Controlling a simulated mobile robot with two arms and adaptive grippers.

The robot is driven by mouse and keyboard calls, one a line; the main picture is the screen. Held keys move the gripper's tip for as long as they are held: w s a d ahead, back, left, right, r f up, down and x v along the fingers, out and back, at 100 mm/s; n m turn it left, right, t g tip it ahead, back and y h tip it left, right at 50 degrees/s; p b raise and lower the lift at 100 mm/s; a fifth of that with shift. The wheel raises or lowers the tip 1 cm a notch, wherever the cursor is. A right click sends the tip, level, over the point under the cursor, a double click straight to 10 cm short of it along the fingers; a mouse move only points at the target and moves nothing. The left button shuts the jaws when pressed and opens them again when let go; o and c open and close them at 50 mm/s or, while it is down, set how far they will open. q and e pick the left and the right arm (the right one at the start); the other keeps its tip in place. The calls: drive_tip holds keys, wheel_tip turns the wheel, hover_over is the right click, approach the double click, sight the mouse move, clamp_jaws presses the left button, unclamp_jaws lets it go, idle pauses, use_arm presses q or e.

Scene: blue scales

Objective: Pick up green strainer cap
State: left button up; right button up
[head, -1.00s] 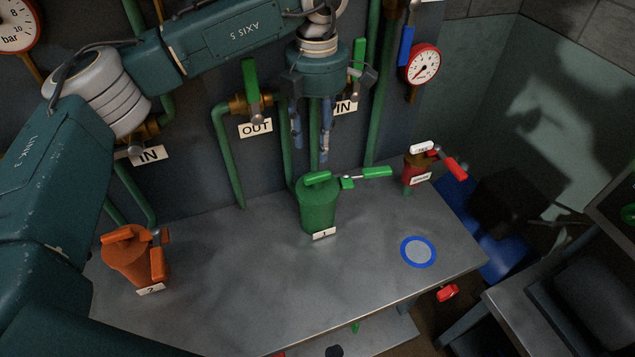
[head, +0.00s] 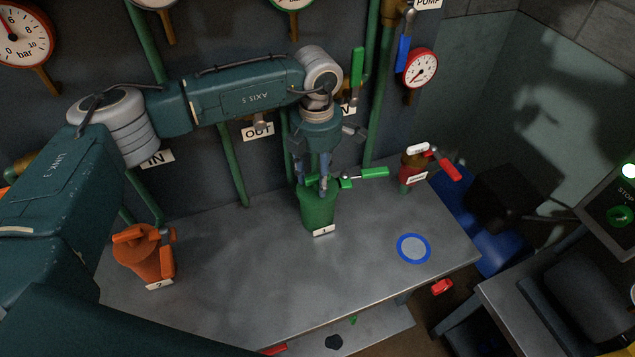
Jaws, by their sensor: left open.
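The green strainer (head: 318,210) stands upright on the grey bench, with a label reading 1 at its foot. Its cap is at the top, mostly hidden behind my gripper's fingers. A green-handled lever (head: 372,173) sticks out to the right of the strainer's top. My left gripper (head: 312,184) points down right over the cap, its fingers open and their tips at the height of the cap's handle. I cannot tell whether the fingers touch it. My right gripper is not in view.
An orange strainer (head: 142,256) with label 2 stands on the bench's left. A blue-ringed disc (head: 414,249) lies on the bench's right. A red valve (head: 412,174) stands at the back right. Green pipes (head: 233,165) run up the wall behind. The bench's front middle is clear.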

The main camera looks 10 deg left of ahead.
use_arm(q)
drive_tip(key=shift+r, duration=0.1)
clamp_jaws()
